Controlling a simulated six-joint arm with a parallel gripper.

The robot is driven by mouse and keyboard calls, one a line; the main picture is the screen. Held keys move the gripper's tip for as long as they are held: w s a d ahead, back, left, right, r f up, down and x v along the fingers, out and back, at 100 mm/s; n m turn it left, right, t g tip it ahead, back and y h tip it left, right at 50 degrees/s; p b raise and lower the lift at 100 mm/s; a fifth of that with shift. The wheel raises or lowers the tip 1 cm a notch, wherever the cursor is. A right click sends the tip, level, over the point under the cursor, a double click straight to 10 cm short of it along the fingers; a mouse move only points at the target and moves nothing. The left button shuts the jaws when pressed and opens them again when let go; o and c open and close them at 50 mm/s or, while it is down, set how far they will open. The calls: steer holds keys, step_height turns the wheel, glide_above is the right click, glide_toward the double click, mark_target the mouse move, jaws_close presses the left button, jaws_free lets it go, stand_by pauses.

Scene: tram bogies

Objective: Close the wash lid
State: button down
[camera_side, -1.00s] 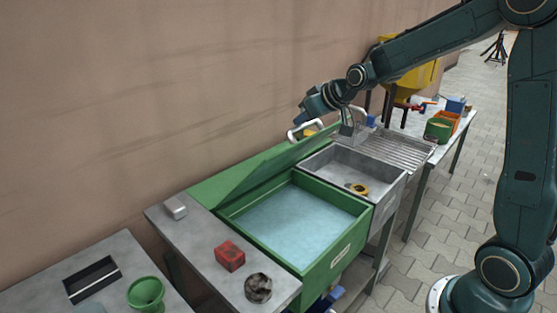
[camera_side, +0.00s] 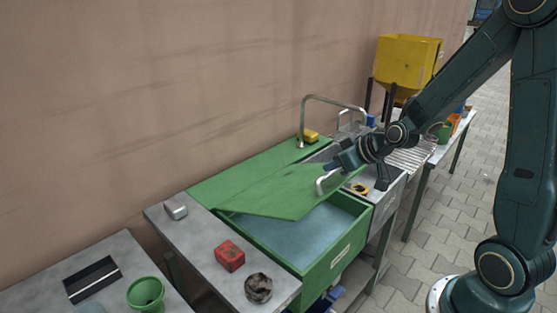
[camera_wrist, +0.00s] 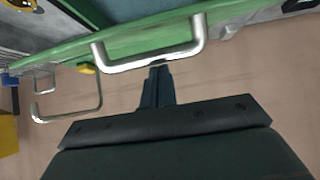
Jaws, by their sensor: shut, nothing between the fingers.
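The green wash lid (camera_side: 275,192) is tilted low over the green wash tub (camera_side: 335,256), partly shut. Its free front edge is still raised, and bluish water (camera_side: 305,238) shows beneath it. The lid's silver handle (camera_side: 321,184) is on its right side in the side view. My gripper (camera_side: 333,166) is at the handle, shut and empty. In the wrist view the tips of my gripper (camera_wrist: 157,68) meet the bar of the handle (camera_wrist: 150,63); I cannot tell whether they touch it. The lid (camera_wrist: 135,42) shows as a green band there.
A tap (camera_side: 335,100) rises behind the tub, with a yellow object (camera_side: 311,136) near its base. A metal sink (camera_side: 393,196) with a yellow ring (camera_side: 358,188) adjoins the tub. A red block (camera_side: 229,256) and a round dark item (camera_side: 258,288) lie on the left bench.

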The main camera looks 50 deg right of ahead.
steer(key=shift+s, duration=0.1)
stand_by(0.5)
steer(key=v, duration=0.7)
steer(key=shift+r, duration=0.15)
steer(key=shift+s, duration=0.1)
stand_by(0.4)
steer(key=w+d+r+g, duration=0.1)
steer(key=w+r+g, duration=0.7)
steer(key=r, duration=0.1)
steer(key=shift+w+d, duration=0.15)
steer(key=shift+w, duration=0.1)
steer(key=shift+f, duration=0.15)
